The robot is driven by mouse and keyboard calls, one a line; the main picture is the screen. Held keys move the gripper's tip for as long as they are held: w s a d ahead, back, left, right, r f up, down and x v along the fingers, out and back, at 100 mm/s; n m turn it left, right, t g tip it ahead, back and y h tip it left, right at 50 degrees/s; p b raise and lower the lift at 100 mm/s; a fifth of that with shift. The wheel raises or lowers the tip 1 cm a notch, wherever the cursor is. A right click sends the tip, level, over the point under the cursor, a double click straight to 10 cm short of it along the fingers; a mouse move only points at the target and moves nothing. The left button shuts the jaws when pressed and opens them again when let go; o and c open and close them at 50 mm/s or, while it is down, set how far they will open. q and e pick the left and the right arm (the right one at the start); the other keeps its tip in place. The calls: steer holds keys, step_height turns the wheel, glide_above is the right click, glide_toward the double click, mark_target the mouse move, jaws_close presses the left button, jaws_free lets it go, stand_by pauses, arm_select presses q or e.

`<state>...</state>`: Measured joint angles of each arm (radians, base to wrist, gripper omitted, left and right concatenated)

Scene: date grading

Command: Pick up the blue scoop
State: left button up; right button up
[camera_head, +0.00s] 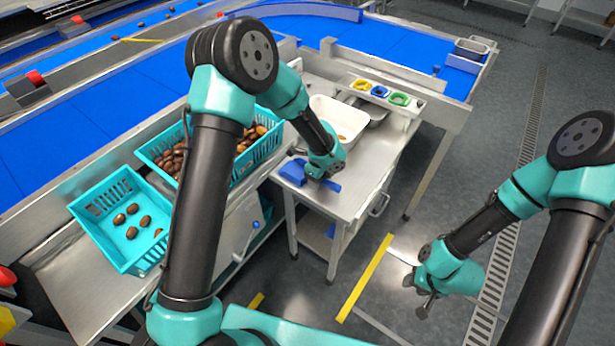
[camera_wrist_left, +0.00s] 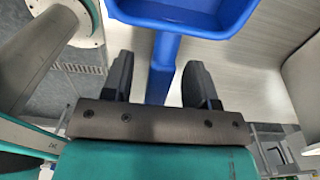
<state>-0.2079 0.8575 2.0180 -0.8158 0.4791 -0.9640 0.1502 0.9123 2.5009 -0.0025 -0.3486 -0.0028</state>
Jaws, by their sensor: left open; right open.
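The blue scoop (camera_head: 291,172) lies on the steel side table, partly hidden by my left gripper (camera_head: 322,174). The left wrist view shows its bowl (camera_wrist_left: 190,14) at the top and its handle (camera_wrist_left: 161,68) pointing down between the two dark fingers of the left gripper (camera_wrist_left: 160,85). These fingers are open, with a gap visible on the handle's right side. My right gripper (camera_head: 425,303) is open and empty over the floor at the right.
The side table (camera_head: 352,203) also holds a white bin (camera_head: 350,105) behind the left gripper. Yellow, blue and green rings (camera_head: 380,91) sit on a rail behind it. Teal crates of dates (camera_head: 98,243) stand left, beside the blue conveyor (camera_head: 60,150).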

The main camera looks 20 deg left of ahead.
arm_select(q)
steer(key=shift+c, duration=0.2)
stand_by(0.3)
jaws_close()
stand_by(0.3)
